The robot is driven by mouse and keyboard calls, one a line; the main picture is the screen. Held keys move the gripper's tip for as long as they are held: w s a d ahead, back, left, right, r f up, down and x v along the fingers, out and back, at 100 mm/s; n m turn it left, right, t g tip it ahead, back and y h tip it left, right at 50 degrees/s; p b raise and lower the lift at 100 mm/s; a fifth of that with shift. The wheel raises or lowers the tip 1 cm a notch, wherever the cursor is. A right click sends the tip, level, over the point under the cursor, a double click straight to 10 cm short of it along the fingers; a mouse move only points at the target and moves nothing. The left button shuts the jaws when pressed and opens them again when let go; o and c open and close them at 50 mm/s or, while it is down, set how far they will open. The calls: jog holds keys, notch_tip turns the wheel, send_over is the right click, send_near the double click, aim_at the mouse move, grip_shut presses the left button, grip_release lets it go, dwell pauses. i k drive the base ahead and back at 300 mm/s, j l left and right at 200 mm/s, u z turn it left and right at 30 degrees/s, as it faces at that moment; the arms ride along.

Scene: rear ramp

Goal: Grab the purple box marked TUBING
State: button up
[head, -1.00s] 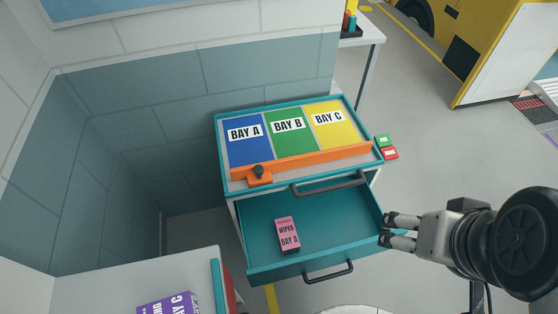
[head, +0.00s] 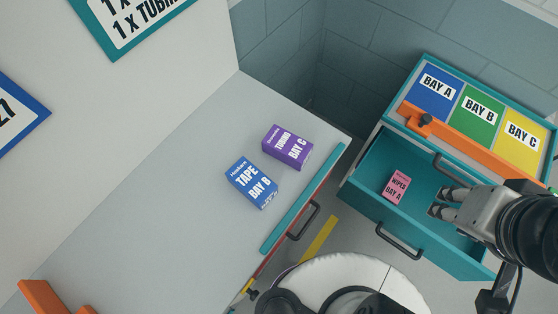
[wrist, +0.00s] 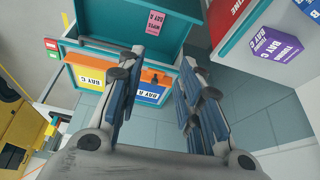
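The purple box marked TUBING, BAY C (head: 287,147) lies on the grey counter (head: 200,200) near its right edge in the head view. It also shows at the right of the wrist view (wrist: 276,45). My gripper (head: 440,203) is over the open drawer on the right, well apart from the purple box. Its fingers are spread in the wrist view (wrist: 160,75), with nothing between them.
A blue box marked TAPE, BAY B (head: 251,183) lies close below the purple box. A pink WIPES box (head: 396,186) lies in the open teal drawer (head: 370,165). The bay-marked cart top (head: 411,98) stands behind. The counter's left part is clear.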

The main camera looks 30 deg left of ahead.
aim_at(286, 146)
jog(key=k+l+u, duration=0.2)
jog(key=k+u, duration=0.25)
jog(key=k, duration=0.25)
jog(key=k+u, duration=0.4)
jog(key=k, duration=0.25)
